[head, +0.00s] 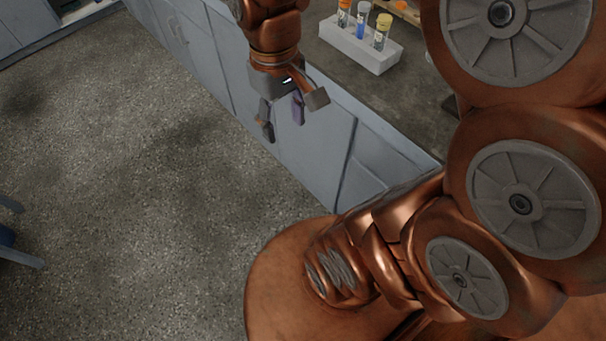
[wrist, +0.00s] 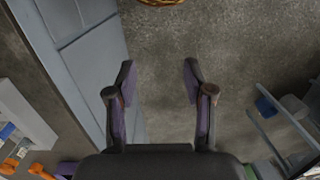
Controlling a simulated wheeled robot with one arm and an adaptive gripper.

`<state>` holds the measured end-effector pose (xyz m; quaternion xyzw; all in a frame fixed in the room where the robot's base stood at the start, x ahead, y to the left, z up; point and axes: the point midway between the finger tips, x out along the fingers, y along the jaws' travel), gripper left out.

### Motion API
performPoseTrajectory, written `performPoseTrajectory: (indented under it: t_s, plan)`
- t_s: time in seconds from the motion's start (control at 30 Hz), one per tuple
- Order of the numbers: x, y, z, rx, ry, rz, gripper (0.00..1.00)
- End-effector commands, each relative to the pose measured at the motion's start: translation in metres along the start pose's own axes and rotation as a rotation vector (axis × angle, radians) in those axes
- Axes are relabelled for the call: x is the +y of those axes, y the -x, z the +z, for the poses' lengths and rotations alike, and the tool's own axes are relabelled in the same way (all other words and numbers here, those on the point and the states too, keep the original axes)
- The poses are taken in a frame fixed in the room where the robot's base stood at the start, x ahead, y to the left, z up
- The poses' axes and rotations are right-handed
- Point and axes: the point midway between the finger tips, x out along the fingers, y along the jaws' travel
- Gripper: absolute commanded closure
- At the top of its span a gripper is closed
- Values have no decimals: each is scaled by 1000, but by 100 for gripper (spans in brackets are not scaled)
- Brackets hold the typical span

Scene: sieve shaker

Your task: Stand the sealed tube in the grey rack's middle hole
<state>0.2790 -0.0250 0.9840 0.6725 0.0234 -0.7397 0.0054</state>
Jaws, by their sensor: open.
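A light grey rack (head: 345,42) stands on the dark worktop in the head view, beyond and to the right of my gripper. Several tubes stand in it: an orange-capped one (head: 343,14), one with blue content and a grey cap (head: 361,24), and a yellow-capped one (head: 381,34). I cannot tell which one the task calls the sealed tube. In the wrist view, part of the rack (wrist: 30,118) shows at the left edge. My gripper (head: 283,124) is open and empty, pointing down beside the counter front, over the floor. Its fingers are apart in the wrist view (wrist: 158,78).
The worktop (head: 405,95) is bare in front of the rack. Grey-blue cabinet doors (head: 310,150) run below it, close to my gripper. A tan wooden edge (head: 404,12) shows behind the rack. Open floor (head: 130,160) lies left, with part of a blue piece of furniture (head: 18,252) at the edge.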

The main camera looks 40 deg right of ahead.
Motion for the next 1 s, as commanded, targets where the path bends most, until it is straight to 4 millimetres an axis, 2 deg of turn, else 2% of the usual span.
performPoseTrajectory:
  t_s: [0.03,0.2,0.4,0.83,1.0]
  plan:
    - [-6,-7,13,-7,1,4,48]
    - [-20,-33,51,-40,-17,14,48]
    - [-26,-53,77,-59,-36,21,48]
    - [-28,-56,83,-62,-43,22,48]
    - [-28,-41,84,-62,-43,22,48]
